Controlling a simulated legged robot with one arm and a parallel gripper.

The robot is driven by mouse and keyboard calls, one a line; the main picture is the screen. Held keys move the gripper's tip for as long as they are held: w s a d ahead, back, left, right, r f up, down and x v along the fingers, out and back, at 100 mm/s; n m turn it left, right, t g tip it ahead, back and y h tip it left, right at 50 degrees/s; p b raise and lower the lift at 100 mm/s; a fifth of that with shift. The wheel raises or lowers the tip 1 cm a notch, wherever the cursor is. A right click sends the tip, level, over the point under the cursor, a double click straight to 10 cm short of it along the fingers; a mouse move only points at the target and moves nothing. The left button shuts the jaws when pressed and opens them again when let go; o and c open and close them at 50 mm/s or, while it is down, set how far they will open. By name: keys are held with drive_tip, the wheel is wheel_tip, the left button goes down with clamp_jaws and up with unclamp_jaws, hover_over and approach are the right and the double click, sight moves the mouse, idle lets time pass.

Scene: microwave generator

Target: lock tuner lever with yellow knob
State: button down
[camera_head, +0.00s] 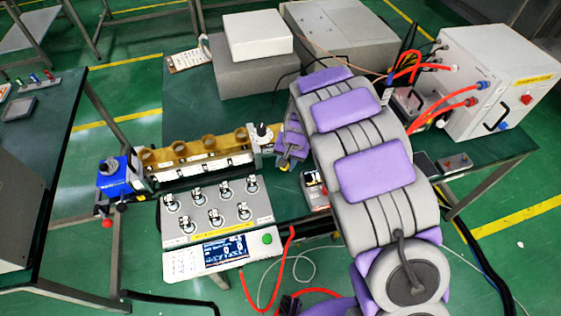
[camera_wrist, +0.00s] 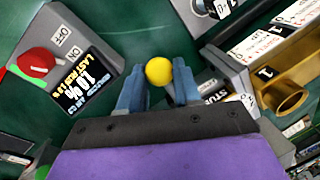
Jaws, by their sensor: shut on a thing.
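The yellow knob (camera_wrist: 159,71) shows in the wrist view between the two blue-grey fingers of my gripper (camera_wrist: 158,88). The fingers are shut on it, one on each side. The lever under the knob is hidden behind the knob and gripper. In the head view my gripper (camera_head: 284,163) is at the right end of the brass tuner assembly (camera_head: 200,158), with a small yellow spot at its tip. Whether the lever is locked cannot be seen.
In the wrist view a grey box with a red knob (camera_wrist: 37,62) and OFF/ON labels is at left, and a brass tube (camera_wrist: 284,95) is at right. In the head view a control panel (camera_head: 215,205) lies in front of the tuner. A white cabinet (camera_head: 500,80) stands back right.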

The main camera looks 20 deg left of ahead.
drive_tip(key=shift+w+d+n+g+h+p, duration=0.15)
drive_tip(key=shift+w+d+n, duration=0.45)
drive_tip(key=shift+n, duration=0.7)
drive_tip(key=shift+w+d+n+g+h+p, duration=0.1)
drive_tip(key=shift+w+d+n+g+p, duration=0.15)
drive_tip(key=shift+w+d+n, duration=0.7)
drive_tip(key=shift+w+d+n+g+h+p, duration=0.15)
drive_tip(key=shift+w+n+g, duration=0.1)
drive_tip(key=shift+n, duration=1.4)
drive_tip(key=c, duration=0.8)
unclamp_jaws()
drive_tip(key=shift+w, duration=0.1)
drive_tip(key=shift+w+d+r+p, duration=0.4)
drive_tip(key=shift+r+p, duration=0.15)
drive_tip(key=shift+r, duration=2.3)
drive_tip(key=shift+w+d+r+p, duration=0.4)
drive_tip(key=shift+r+p, duration=0.1)
drive_tip(key=shift+r, duration=2.3)
drive_tip(key=shift+w+d+r+p, duration=0.4)
drive_tip(key=shift+r+p, duration=0.15)
drive_tip(key=shift+r, duration=2.3)
drive_tip(key=shift+s, duration=0.1)
